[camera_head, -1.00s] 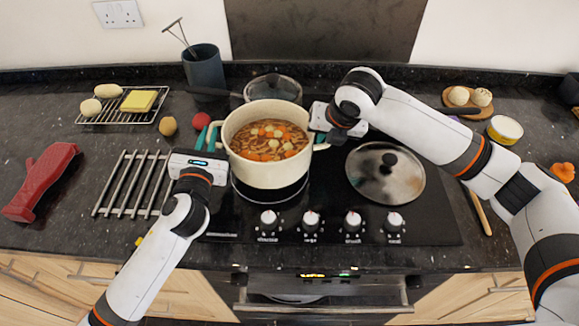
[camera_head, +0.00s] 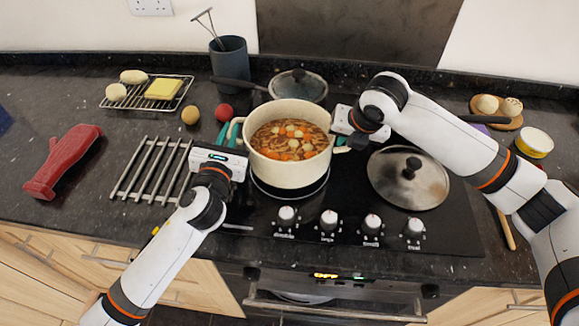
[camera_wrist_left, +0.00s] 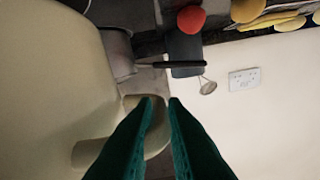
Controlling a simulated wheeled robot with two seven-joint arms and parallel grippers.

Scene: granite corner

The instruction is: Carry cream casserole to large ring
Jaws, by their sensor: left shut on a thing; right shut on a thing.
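The cream casserole (camera_head: 290,174), full of soup with carrots and pale pieces, is upright over the front-left of the black hob. Part of a large ring (camera_head: 290,194) shows below its front; the rest is hidden, and I cannot tell whether the pot touches it. My left gripper (camera_head: 230,135) is shut on the pot's left handle. In the left wrist view, the teal fingers (camera_wrist_left: 160,104) close around this handle beside the cream wall (camera_wrist_left: 50,90). My right gripper (camera_head: 343,141) is shut on the right handle, its fingers partly hidden.
A lidded pan (camera_head: 298,86) stands close behind the casserole. A steel lid (camera_head: 408,178) lies to its right. A bare metal trivet (camera_head: 152,170) and a red mitt (camera_head: 64,160) lie left. A red ball (camera_head: 224,112) and utensil pot (camera_head: 229,62) stand behind left.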

